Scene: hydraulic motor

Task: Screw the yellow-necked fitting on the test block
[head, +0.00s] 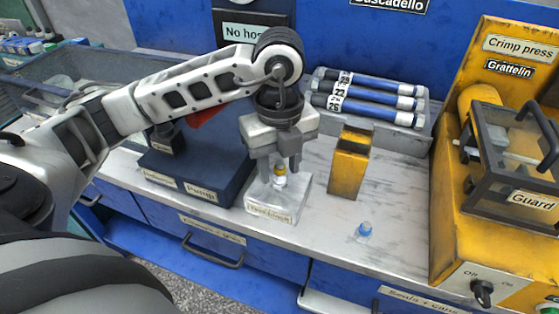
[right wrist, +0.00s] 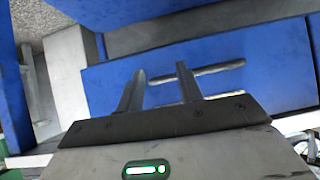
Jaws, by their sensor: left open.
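The yellow-necked fitting (head: 280,171) stands upright on the pale test block (head: 269,213) near the middle of the bench in the head view. My left gripper (head: 279,168) points down over it, open, with its fingers on either side of the fitting's neck. Whether the fingers touch the fitting is too small to tell. My right gripper (right wrist: 160,85) shows in the right wrist view with its two fingers apart and nothing between them. It faces blue drawer fronts, and it is not seen in the head view.
A small blue cap-like part (head: 364,230) lies on the bench near the front. The blue pump base (head: 197,169) is at the left. The yellow crimp press (head: 452,200) stands at the right.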

